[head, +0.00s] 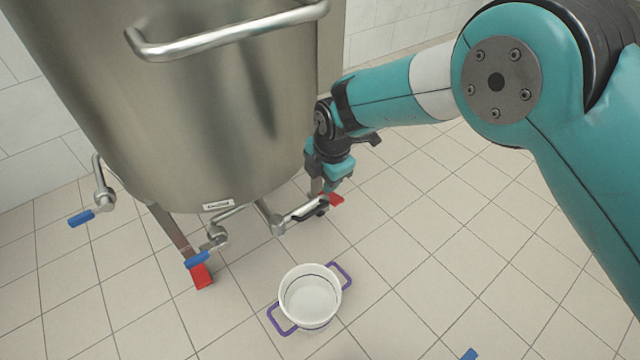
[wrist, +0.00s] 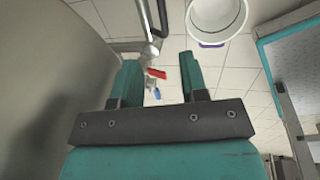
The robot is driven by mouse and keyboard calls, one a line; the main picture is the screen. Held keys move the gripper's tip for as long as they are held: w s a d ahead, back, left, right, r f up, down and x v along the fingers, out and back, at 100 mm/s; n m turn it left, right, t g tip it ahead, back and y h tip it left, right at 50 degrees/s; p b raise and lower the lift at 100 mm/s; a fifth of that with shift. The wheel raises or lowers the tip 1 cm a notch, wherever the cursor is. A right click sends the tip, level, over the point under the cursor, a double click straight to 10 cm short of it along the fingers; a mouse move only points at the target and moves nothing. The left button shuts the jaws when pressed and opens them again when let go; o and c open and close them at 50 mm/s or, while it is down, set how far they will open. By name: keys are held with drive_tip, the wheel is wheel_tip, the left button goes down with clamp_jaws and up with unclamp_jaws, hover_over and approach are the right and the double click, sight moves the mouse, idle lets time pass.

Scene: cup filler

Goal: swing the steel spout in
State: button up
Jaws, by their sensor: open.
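The steel spout (head: 298,213) sticks out low from the front of the big steel vat (head: 215,130) and points right. My gripper (head: 324,205) is at the spout's outer end in the head view; contact cannot be told. In the wrist view my gripper (wrist: 160,62) has its two teal fingers apart with nothing clearly held between them. Steel tubing (wrist: 146,20) runs down from the top just ahead of the fingers. The fingertips are partly hidden in the head view.
A white bucket (head: 310,292) with purple handles stands on the tiled floor below the spout. Blue-handled valves (head: 197,258) hang at the vat's lower left. Red leg feet (head: 202,276) stand under the vat.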

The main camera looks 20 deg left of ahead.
drive_tip(key=r, duration=0.4)
drive_tip(key=shift+s+d+p, duration=0.2)
drive_tip(key=shift+d+p, duration=0.15)
drive_tip(key=shift+p, duration=0.05)
